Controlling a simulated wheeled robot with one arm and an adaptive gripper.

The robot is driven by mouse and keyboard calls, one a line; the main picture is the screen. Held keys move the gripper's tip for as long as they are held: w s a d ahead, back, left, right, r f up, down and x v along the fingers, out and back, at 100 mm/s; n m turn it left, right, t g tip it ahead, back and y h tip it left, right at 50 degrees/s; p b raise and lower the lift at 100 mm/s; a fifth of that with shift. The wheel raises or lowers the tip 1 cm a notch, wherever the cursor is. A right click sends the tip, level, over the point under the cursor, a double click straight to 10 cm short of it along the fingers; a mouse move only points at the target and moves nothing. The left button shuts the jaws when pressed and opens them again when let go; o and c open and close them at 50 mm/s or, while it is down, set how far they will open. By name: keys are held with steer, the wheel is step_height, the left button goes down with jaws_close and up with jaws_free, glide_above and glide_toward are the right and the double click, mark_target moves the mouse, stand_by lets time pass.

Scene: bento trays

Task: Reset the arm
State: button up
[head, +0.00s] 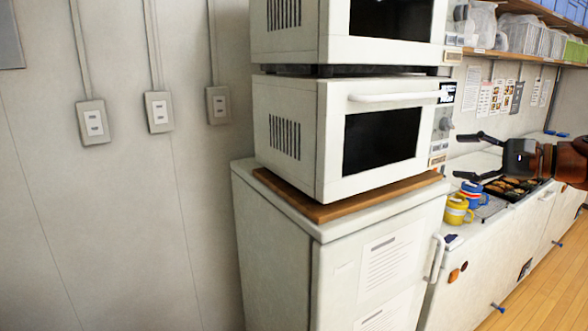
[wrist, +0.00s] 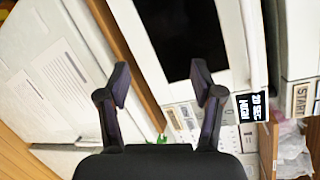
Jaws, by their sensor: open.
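My gripper (head: 457,156) is at the right of the head view, in the air above the counter and pointing left toward the lower microwave (head: 375,145). Its two dark fingers are spread apart with nothing between them. In the wrist view the gripper (wrist: 160,77) also shows open and empty, with the microwave's dark door window (wrist: 188,38) and control panel beyond it. The distance from the fingertips to the microwave is hard to judge.
Two microwaves are stacked on a wooden board (head: 320,205) over a white cabinet (head: 270,240). Right of it, a yellow mug (head: 456,210), a blue mug (head: 472,194) and a food tray (head: 515,187) stand on the counter. A shelf (head: 515,55) with plastic bins hangs above.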

steer(key=s+a+f+n+g+h, duration=0.1)
steer(key=s+a+f+n+g, duration=0.25)
steer(key=a, duration=0.75)
steer(key=s+a+f+n+g, duration=0.3)
steer(key=s+a+f, duration=0.2)
steer(key=a, duration=0.5)
steer(key=s+a+f+n+g+h, duration=0.35)
steer(key=s+a+f, duration=0.25)
steer(key=s+f, duration=0.5)
steer(key=s+d+f+n+g+h, duration=0.1)
steer(key=s+d+f+h, duration=0.1)
steer(key=s+f, duration=0.2)
steer(key=s+d+f+n+g+h, duration=0.1)
steer(key=s+d+f+h, duration=0.1)
steer(key=s, duration=0.7)
steer(key=s+d+f+n+g+h, duration=0.1)
steer(key=s+d+f+h, duration=0.2)
steer(key=s+f, duration=0.3)
steer(key=shift+s+d+f+n, duration=0.15)
steer(key=shift+s+d+n, duration=0.15)
steer(key=shift+s+d, duration=0.3)
steer(key=shift+w, duration=0.15)
